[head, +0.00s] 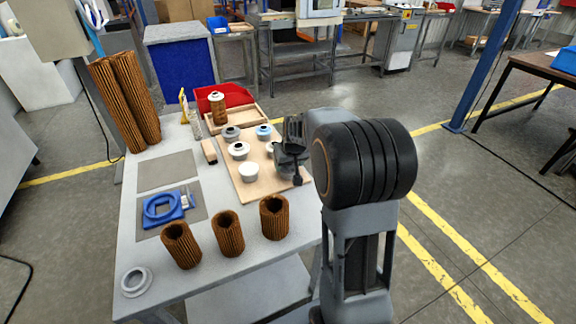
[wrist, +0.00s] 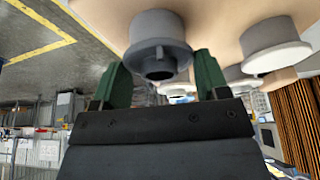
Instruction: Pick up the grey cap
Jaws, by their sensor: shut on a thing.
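My gripper (head: 290,158) is over the right side of a wooden board (head: 226,153) on the table. In the wrist view its two green fingertips (wrist: 162,72) are shut on a grey cap (wrist: 157,28), one on each side of the cap's narrower stub. In the head view my gripper hides this cap. A dark grey-topped cap (head: 231,132), a blue-topped cap (head: 263,131), a pale cap with a dark centre (head: 239,150) and a white cap (head: 249,171) stand on the board.
Three brown pleated cartridges (head: 228,234) stand along the table's front. A blue fixture (head: 163,208) and a grey ring (head: 136,281) are at the left. A red bin (head: 232,95), a wooden tray (head: 250,112) and tall cartridges (head: 125,101) are at the back. Another pale cap (wrist: 270,47) is close beside the held one.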

